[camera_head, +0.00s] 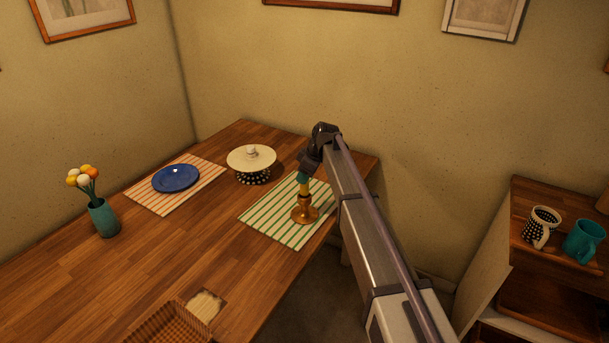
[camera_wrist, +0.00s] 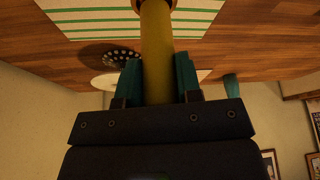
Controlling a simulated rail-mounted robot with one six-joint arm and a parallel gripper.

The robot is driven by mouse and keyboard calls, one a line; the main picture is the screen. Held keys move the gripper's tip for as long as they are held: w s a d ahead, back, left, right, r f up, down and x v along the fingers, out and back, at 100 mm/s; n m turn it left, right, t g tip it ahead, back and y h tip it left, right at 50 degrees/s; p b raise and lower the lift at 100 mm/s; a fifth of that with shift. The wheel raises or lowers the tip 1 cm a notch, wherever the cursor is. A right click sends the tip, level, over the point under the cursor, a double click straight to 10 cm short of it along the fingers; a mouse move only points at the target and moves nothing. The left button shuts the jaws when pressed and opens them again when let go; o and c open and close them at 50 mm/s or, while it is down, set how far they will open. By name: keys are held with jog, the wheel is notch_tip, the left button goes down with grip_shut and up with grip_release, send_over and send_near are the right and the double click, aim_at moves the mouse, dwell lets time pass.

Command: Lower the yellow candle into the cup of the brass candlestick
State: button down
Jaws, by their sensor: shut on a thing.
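The brass candlestick (camera_head: 305,209) stands upright on a green-and-white striped mat (camera_head: 272,218) near the table's right edge. The yellow candle (camera_head: 305,188) is upright directly above it. My gripper (camera_head: 303,177) is shut on the candle, and its teal fingers sit on both sides of it. In the wrist view the yellow candle (camera_wrist: 157,60) runs between the fingers to the brass rim (camera_wrist: 158,4) at the top edge. The candle's lower end appears to be at or in the cup. How deep it sits is hidden.
A blue plate (camera_head: 176,178) lies on an orange-striped mat. A teal flower vase (camera_head: 103,217) is at left and a wicker basket (camera_head: 170,325) in front. Mugs (camera_head: 584,242) stand on the right cabinet.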

jog(key=shift+f+b, duration=1.65)
dwell(1.2)
jog(key=shift+s, duration=0.1)
dwell(0.5)
jog(key=c, duration=0.7)
grip_release()
jog(key=w+p+v, duration=0.1)
jog(key=p+v, duration=0.9)
jog(key=s+d+m+h, duration=0.1)
jog(key=s+d+m, duration=0.4)
jog(key=s, duration=0.7)
jog(key=s+d+m+h, duration=0.2)
jog(key=s+d+m, duration=0.3)
jog(key=s, duration=0.8)
jog(key=s+d+m+g+h, duration=0.1)
jog(key=s+d+m, duration=0.4)
jog(key=s+d, duration=0.5)
jog(key=shift+s+d+f, duration=0.1)
jog(key=shift+s+f, duration=0.05)
jog(key=shift+s, duration=0.55)
jog(key=shift+s+d+f, duration=0.15)
jog(key=shift+s, duration=0.55)
